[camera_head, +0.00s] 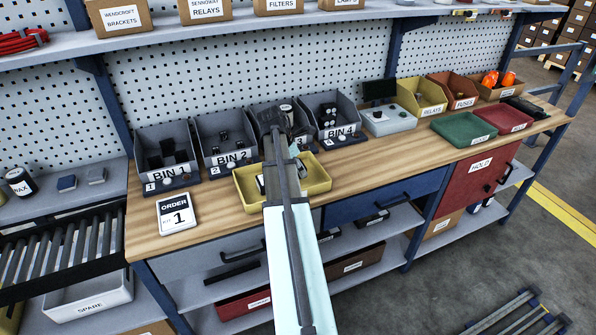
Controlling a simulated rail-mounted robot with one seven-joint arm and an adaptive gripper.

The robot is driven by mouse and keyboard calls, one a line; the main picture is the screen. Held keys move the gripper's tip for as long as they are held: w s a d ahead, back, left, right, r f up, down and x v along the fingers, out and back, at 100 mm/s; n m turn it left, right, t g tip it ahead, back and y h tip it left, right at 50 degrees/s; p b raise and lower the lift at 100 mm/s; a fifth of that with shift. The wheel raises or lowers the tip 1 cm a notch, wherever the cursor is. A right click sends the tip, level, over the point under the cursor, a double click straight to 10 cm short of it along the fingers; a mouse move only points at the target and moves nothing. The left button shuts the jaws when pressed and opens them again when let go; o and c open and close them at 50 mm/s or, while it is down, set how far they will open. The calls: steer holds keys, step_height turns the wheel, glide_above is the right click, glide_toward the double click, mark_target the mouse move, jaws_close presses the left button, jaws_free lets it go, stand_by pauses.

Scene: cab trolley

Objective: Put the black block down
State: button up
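My arm reaches forward over the yellow tray (242,197), with my gripper (284,122) at the third grey bin (262,110), whose label is hidden. The fingers are too small and covered to show whether they are open or shut. I cannot tell whether a black block is in them. Black blocks (167,148) lie in BIN 1 (146,135). A small dark and white item (260,184) shows in the yellow tray, left of my arm; the rest of the tray floor is partly hidden.
BIN 2 (203,128) and BIN 4 (345,110) hold small parts. An order card (177,213) lies at the front left. A grey button box (388,121), a green tray (463,131) and a red tray (507,117) stand to the right. Bare wood (385,162) shows right of the yellow tray.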

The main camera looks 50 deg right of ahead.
steer(key=shift+f, duration=1.2)
steer(key=shift+f, duration=0.15)
steer(key=o, duration=1.2)
steer(key=b+v, duration=0.1)
steer(key=v, duration=1.1)
steer(key=shift+b, duration=0.4)
